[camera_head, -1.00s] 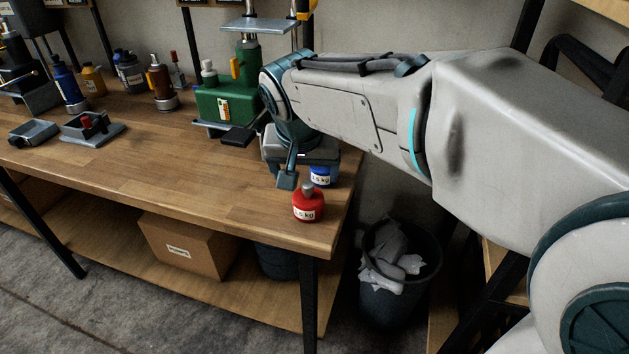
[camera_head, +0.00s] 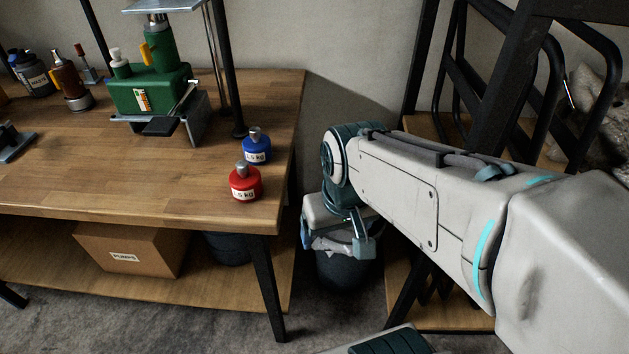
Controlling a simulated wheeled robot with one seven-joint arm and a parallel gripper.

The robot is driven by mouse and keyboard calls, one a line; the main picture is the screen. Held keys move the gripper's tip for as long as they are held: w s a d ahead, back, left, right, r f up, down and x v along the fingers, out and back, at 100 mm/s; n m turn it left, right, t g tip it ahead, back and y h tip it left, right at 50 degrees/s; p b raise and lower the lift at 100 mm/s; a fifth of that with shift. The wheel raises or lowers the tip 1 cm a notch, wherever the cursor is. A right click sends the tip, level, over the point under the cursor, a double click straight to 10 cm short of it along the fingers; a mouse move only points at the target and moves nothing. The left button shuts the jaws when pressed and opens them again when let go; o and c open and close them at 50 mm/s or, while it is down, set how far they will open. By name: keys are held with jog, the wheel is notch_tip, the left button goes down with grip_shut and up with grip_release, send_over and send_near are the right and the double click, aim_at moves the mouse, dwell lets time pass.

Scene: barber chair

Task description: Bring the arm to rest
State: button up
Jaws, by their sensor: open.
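My gripper (camera_head: 335,250) is at the end of my bent arm, to the right of the workbench's right edge. It points down over the waste bin (camera_head: 345,272) and hides most of it. A red weight (camera_head: 245,182) and a blue weight (camera_head: 256,146) stand upright on the right end of the workbench (camera_head: 180,185), apart from my gripper.
A green machine (camera_head: 150,92) with a metal plate stands on the bench behind the weights. Several bottles stand at the back left. A cardboard box (camera_head: 130,248) sits on the lower shelf. A dark metal frame (camera_head: 490,80) stands at the right.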

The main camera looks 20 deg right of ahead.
notch_tip(320, 180, up, 8)
jog(key=p, duration=0.7)
jog(key=shift+d+t, duration=0.15)
jog(key=shift+t, duration=0.15)
jog(key=shift+w, duration=0.1)
